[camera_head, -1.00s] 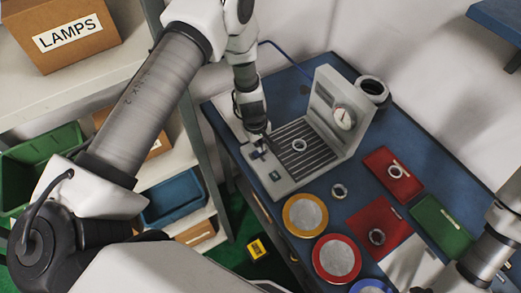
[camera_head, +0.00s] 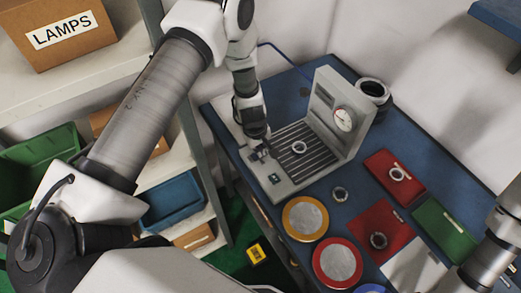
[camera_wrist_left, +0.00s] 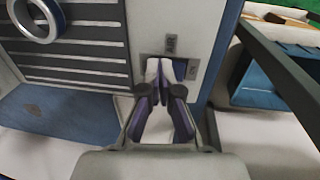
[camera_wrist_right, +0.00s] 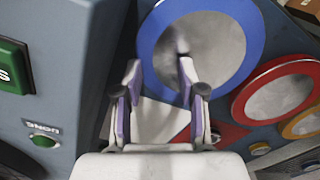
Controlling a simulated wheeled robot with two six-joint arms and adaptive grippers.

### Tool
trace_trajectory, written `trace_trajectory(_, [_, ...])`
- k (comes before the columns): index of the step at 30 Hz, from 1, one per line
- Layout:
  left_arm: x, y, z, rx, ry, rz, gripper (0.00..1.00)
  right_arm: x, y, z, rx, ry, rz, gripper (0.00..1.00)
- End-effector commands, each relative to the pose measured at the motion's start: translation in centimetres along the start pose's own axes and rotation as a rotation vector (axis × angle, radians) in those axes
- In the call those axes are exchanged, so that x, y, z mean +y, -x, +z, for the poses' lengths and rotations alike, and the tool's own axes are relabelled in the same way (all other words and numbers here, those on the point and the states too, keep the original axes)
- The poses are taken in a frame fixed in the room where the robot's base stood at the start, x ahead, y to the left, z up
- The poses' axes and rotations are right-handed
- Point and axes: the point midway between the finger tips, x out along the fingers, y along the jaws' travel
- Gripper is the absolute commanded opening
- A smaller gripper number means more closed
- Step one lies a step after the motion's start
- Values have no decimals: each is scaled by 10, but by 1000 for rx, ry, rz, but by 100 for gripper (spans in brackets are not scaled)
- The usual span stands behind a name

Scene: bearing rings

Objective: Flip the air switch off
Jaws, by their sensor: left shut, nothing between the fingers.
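The grey test machine (camera_head: 297,181) stands on the blue bench with a slatted bed, an upright back and a round gauge. My left gripper (camera_head: 261,152) is low over the front left corner of its panel. In the left wrist view my left gripper (camera_wrist_left: 161,68) is shut and empty, its fingertips at a dark recess beside the AIR label (camera_wrist_left: 171,45). The fingers largely cover the air switch, so its position and any contact cannot be told. My right gripper (camera_wrist_right: 160,72) is open and empty above the blue-rimmed disc (camera_wrist_right: 205,45).
A bearing ring (camera_head: 299,147) lies on the slatted bed. Yellow (camera_head: 287,222) and red (camera_head: 319,265) rimmed discs, plus red (camera_head: 377,160) and green (camera_head: 428,226) trays, occupy the bench. A shelf with bins (camera_head: 172,203) stands at left.

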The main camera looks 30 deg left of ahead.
Motion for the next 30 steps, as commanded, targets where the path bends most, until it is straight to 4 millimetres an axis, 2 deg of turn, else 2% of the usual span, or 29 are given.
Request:
trace_trajectory(1, [-5,-4,1,-4,2,-5,0,0,-7,0,0,0,0,40])
trace_trajectory(7, [-13,-2,1,-4,3,-4,0,0,-16,-1,2,-1,1,40])
trace_trajectory(20, [-13,4,1,-3,1,-2,0,0,-17,0,-2,1,0,40])
trace_trajectory(26, [-12,20,1,-4,-1,-1,0,0,-16,0,-1,0,0,40])
trace_trajectory(30, [-12,41,0,-2,-1,1,0,0,-16,0,0,0,0,40])
